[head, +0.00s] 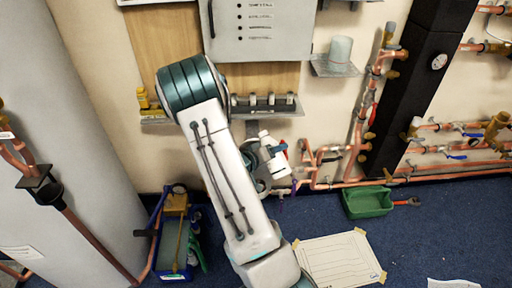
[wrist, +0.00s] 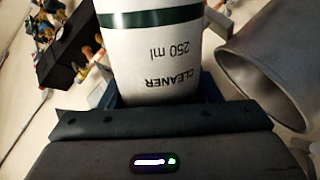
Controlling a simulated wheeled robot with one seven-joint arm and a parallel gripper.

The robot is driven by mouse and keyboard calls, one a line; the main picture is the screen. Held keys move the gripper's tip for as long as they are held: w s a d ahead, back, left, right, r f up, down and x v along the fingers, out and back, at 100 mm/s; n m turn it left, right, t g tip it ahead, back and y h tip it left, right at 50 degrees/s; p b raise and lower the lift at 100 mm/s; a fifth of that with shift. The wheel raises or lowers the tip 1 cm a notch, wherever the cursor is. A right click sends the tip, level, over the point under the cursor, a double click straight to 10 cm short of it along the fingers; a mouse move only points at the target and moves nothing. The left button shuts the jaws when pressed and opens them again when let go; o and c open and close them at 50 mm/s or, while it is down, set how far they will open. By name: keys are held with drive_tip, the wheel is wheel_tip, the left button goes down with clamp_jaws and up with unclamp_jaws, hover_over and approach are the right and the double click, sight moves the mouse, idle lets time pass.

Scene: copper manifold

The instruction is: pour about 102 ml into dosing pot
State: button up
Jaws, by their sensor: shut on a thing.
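A white bottle (wrist: 155,55) with a dark green band, printed "CLEANER 250 ml", fills the middle of the wrist view, its print upside down there. My gripper (wrist: 158,98) is shut around it. A grey metal vessel (wrist: 270,65), apparently the dosing pot, is at the right of the wrist view with its round mouth partly visible. The bottle is beside it, and a gap shows between them. No liquid stream is visible. In the head view my arm hides much of this area; white and grey parts near my gripper (head: 273,160) show beside the arm.
A pale cylinder (head: 340,49) stands on a wall bracket. Copper pipes (head: 360,110) with valves run along the wall at right. A grey panel (head: 262,30) hangs above. A green tray (head: 368,202) and a taped sheet (head: 338,259) are on the blue floor. A blue crate (head: 175,250) stands at left.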

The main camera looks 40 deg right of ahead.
drive_tip(key=shift+s+f+n+g+y+p, duration=0.15)
drive_tip(key=shift+n+g+p, duration=0.1)
drive_tip(key=shift+n+p, duration=0.3)
drive_tip(key=shift+s+f+n+g+y+p, duration=0.15)
drive_tip(key=shift+n+g+p, duration=0.2)
drive_tip(key=shift+n, duration=0.3)
drive_tip(key=shift+n+p, duration=0.3)
drive_tip(key=shift+p, duration=0.1)
drive_tip(key=w+p, duration=0.1)
drive_tip(key=p, duration=0.2)
drive_tip(key=shift+r+n, duration=0.2)
drive_tip(key=shift+n, duration=0.2)
drive_tip(key=shift+w+f+g+p, duration=0.2)
drive_tip(key=shift+f+g+p, duration=0.2)
drive_tip(key=shift+g+p, duration=0.1)
drive_tip(key=shift+f+n+p, duration=0.1)
drive_tip(key=shift+n+p, duration=0.2)
drive_tip(key=shift+n, duration=0.1)
drive_tip(key=shift+f+n+p, duration=0.1)
drive_tip(key=shift+n+p, duration=0.3)
drive_tip(key=shift+p, duration=0.4)
drive_tip(key=shift+s+d+r+n+g+p, duration=0.15)
drive_tip(key=shift+s+r+n+g+p, duration=0.4)
drive_tip(key=shift+p, duration=1.05)
drive_tip(key=shift+f+n, duration=0.15)
drive_tip(key=shift+n, duration=0.1)
drive_tip(key=shift+w+f+n+g+p, duration=0.1)
drive_tip(key=shift+f+n+g+p, duration=0.05)
drive_tip(key=shift+n+g+p, duration=0.4)
